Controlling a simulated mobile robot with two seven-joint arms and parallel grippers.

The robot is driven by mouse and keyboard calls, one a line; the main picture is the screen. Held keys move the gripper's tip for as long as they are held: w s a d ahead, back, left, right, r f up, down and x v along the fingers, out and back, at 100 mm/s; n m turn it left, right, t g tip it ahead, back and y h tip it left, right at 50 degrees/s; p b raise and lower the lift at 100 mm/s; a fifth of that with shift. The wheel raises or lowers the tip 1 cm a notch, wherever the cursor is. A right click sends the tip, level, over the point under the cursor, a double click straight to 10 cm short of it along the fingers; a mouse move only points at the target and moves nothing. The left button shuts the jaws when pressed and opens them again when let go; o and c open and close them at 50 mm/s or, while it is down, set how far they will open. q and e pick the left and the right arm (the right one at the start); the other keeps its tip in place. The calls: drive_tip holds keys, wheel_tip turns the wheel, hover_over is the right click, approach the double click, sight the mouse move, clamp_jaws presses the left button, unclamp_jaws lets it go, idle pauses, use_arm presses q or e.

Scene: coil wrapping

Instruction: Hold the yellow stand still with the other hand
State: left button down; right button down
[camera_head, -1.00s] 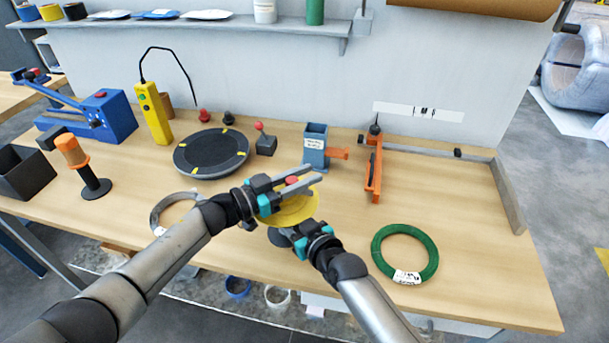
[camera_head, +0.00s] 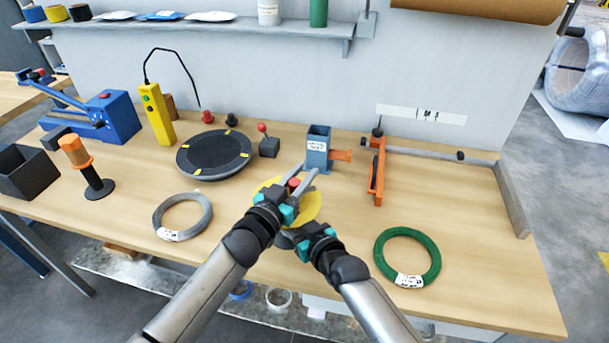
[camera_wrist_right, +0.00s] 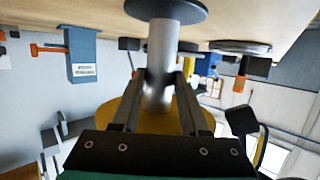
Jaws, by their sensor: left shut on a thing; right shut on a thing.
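The yellow stand (camera_head: 308,207) is near the front middle of the table, its round yellow plate largely covered by my grippers. In the right wrist view, which is upside down, it shows as a grey post (camera_wrist_right: 163,45) with a dark round foot and the yellow plate (camera_wrist_right: 112,112). My right gripper (camera_wrist_right: 165,82) is shut on the grey post, under the plate. My left gripper (camera_head: 305,172) is above the plate, its fingers on either side of a red knob (camera_head: 294,184) at the stand's top, and is shut on it.
A grey coil (camera_head: 183,215) lies to the left and a green coil (camera_head: 407,256) to the right. Behind are a black turntable (camera_head: 214,154), a blue holder (camera_head: 318,148) and an orange tool (camera_head: 377,170). Bare wood is free between stand and green coil.

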use_arm(q)
drive_tip(key=shift+w+r+n+t+y, duration=0.1)
drive_tip(key=shift+r+n+t+y, duration=0.1)
drive_tip(key=shift+n+t+y, duration=0.6)
drive_tip(key=shift+a+y, duration=0.15)
drive_tip(key=shift+y, duration=0.25)
drive_tip(key=shift+a, duration=0.1)
drive_tip(key=shift+f, duration=0.1)
drive_tip(key=c, duration=0.6)
unclamp_jaws()
drive_tip(key=shift+f, duration=0.1)
drive_tip(key=v, duration=1.2)
